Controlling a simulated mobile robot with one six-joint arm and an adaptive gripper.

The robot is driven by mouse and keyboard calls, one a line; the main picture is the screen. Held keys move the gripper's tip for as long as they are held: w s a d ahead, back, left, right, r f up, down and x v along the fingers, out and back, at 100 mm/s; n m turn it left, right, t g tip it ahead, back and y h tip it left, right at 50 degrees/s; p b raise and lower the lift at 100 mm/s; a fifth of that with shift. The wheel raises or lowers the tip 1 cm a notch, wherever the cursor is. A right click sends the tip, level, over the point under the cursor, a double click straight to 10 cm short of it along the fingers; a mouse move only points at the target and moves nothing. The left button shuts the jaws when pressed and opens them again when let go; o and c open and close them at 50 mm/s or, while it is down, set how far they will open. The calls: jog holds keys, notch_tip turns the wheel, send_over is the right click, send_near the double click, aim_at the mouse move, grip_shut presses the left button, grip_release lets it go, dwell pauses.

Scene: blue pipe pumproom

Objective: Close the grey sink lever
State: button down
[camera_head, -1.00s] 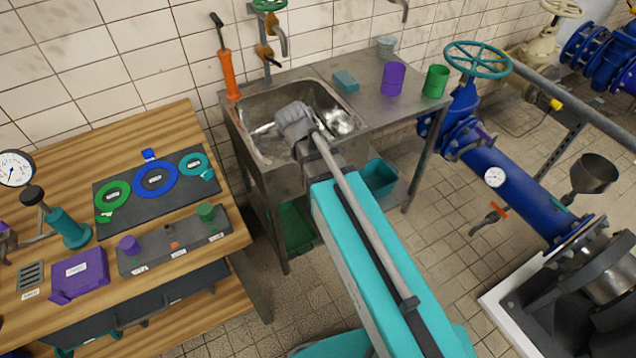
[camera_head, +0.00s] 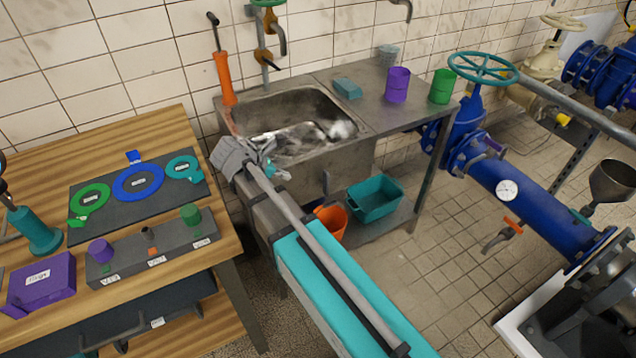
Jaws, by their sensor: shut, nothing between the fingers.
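The metal sink (camera_head: 350,128) stands against the tiled wall, with a tap (camera_head: 279,42) with brass parts above it. I cannot make out a grey lever clearly. A small grey upright piece (camera_head: 326,182) shows under the sink's front edge, but I cannot tell whether it is the lever. My gripper (camera_head: 272,172) is shut and empty at the sink's front left corner. It and my arm hide part of the sink's front and left side. I cannot tell whether it touches the rim.
An orange-handled tool (camera_head: 223,78) stands at the sink's back left. A sponge (camera_head: 347,88), purple cup (camera_head: 397,85) and green cup (camera_head: 441,86) are on the counter. A teal bin (camera_head: 376,200) and orange bucket (camera_head: 332,222) sit below. A wooden workbench (camera_head: 150,120) is close on the left.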

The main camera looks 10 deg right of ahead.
aim_at(325, 182)
jog(key=shift+d+f, duration=0.15)
jog(key=b+x, duration=0.7)
jog(key=x, duration=0.2)
jog(key=shift+w+d+f, duration=0.1)
jog(key=shift+f, duration=0.25)
jog(key=d, duration=0.2)
jog(key=shift+w+d+r, duration=0.1)
jog(key=shift+w+d, duration=0.2)
jog(key=shift+w, duration=0.1)
jog(key=shift+w+d, duration=0.25)
jog(key=shift+d, duration=0.45)
jog(key=shift+a, duration=0.15)
